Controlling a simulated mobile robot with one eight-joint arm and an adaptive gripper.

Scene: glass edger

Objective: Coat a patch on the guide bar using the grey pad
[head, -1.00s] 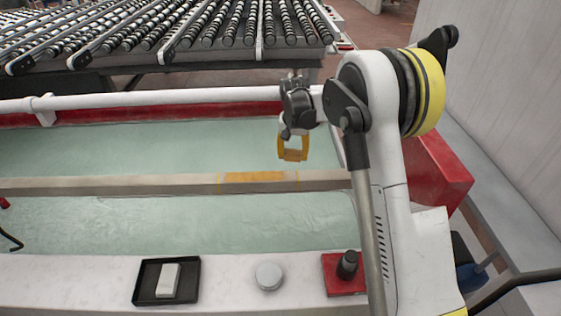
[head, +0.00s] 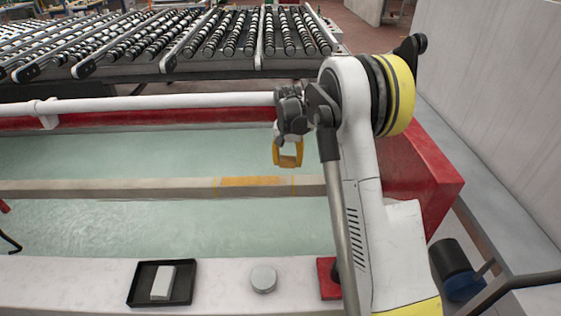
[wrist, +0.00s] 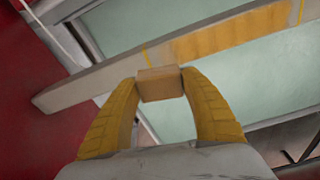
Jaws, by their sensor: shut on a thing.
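My gripper (head: 287,164), with yellow fingers, is shut on a small brownish block (wrist: 160,83). I cannot tell from its colour whether this is the grey pad. The guide bar (head: 110,187) is a long beige bar across the trough; it also shows in the wrist view (wrist: 85,88). An amber patch (head: 252,181) lies on it between two thin yellow lines. In the wrist view the amber (wrist: 225,35) stops short of the left line, leaving a narrow bare strip. The block appears apart from the bar, near that end of the patch.
A black tray (head: 189,290) with a pale block (head: 162,283) stands on the white front ledge (head: 70,275). A round grey disc (head: 263,279) and a red plate (head: 327,279) are beside it. A white pipe (head: 150,102) and roller racks lie behind.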

